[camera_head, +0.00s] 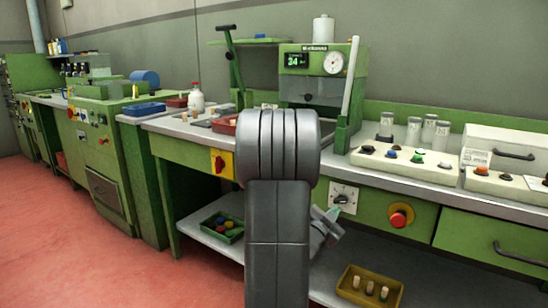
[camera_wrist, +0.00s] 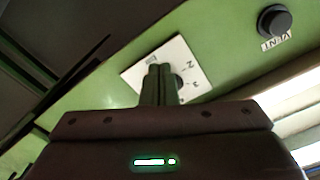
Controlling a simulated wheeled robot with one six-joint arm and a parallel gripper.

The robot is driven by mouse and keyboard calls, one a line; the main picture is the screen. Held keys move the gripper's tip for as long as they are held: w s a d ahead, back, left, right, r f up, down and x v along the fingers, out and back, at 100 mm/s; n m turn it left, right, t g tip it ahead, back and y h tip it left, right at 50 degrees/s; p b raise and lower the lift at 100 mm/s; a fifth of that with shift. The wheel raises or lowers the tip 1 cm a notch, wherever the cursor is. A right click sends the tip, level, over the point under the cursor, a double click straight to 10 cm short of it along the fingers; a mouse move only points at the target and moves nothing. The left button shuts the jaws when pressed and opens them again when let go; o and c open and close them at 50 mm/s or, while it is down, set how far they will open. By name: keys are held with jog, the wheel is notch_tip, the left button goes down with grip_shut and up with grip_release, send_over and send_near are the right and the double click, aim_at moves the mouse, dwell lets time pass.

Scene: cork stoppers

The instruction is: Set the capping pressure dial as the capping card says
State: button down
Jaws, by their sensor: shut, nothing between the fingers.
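The dial, a black knob on a white plate (camera_head: 343,198), is on the green front panel under the bench. In the wrist view, the plate (camera_wrist: 192,52) shows printed numbers, with 2 and 3 readable, and part of the dark knob (camera_wrist: 180,83) shows beside my fingers. My gripper (camera_wrist: 160,72) is shut and empty, its fingertips in front of the plate; I cannot tell whether they touch the knob. In the head view my gripper (camera_head: 331,216) is partly hidden by my arm, just below left of the dial. The knob's setting is unclear. A small card (camera_head: 477,158) is unreadable.
A red push button (camera_head: 400,215) is right of the dial, and a yellow switch plate (camera_head: 222,163) is to the left. A green press (camera_head: 322,75) with a round gauge stands above. A lower shelf holds a yellow tray (camera_head: 350,294) of corks and a green tray (camera_head: 210,229).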

jog(key=shift+d+r, duration=0.1)
jog(key=shift+r, duration=0.25)
jog(key=shift+w+a+r+b, duration=0.15)
jog(key=shift+a+r+b, duration=0.05)
jog(key=shift+a+b, duration=0.2)
dwell(0.8)
jog(key=b+v, duration=0.1)
jog(key=v, duration=0.5)
jog(key=shift+a+f, duration=0.2)
jog(key=shift+f, duration=0.15)
jog(key=shift+w+d+f, duration=0.1)
jog(key=shift+w+d, duration=0.05)
dwell(0.3)
